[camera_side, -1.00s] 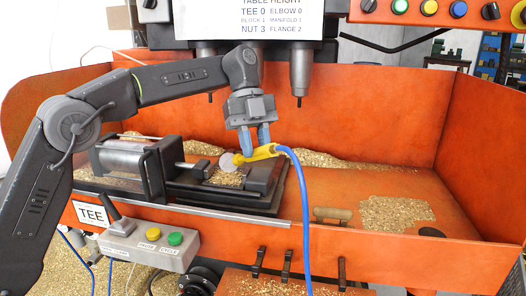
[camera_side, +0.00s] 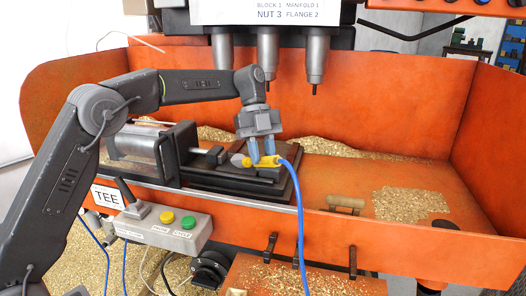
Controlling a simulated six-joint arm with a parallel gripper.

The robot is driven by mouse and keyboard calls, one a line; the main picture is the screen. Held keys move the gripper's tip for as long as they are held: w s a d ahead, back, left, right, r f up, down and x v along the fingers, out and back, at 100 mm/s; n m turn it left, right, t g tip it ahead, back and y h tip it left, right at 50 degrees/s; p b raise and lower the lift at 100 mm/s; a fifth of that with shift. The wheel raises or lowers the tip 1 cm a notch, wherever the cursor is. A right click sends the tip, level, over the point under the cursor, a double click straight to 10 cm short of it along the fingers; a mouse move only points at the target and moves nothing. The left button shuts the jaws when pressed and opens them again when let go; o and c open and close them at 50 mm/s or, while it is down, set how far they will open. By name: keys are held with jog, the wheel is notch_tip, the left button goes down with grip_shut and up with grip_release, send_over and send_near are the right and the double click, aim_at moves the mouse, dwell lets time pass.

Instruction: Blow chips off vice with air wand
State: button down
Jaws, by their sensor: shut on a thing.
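My gripper (camera_side: 262,157) points down over the vice and is shut on the yellow air wand (camera_side: 267,162). A blue hose (camera_side: 298,205) runs from the wand's right end down past the tray's front edge. The wand lies nearly level, its left end at a pale round disc (camera_side: 238,159). The dark vice (camera_side: 232,186) sits in the orange tray, with a clear cylinder (camera_side: 140,148) at its left. My fingers and the wand hide part of the vice, and chips on its bed are hard to make out.
Brass chips (camera_side: 330,148) lie along the tray's back, with a patch (camera_side: 410,203) at right. A wooden-handled brush (camera_side: 345,202) lies right of the vice. Drill spindles (camera_side: 315,58) hang above. A control box (camera_side: 160,228) is on the front. The orange tray (camera_side: 400,115) has high back walls.

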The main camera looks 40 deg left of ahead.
jog(key=shift+r, duration=3.1)
jog(key=shift+d+f, duration=0.1)
jog(key=s+d+f+n+t+y, duration=0.2)
jog(key=s+d+f+n+y, duration=0.2)
jog(key=d+f+n, duration=0.6)
jog(key=shift+d+n+t+y, duration=0.4)
jog(key=shift+d+n+y, duration=0.15)
jog(key=shift+d, duration=0.4)
jog(key=shift+w+f, duration=0.1)
jog(key=shift+f, duration=0.05)
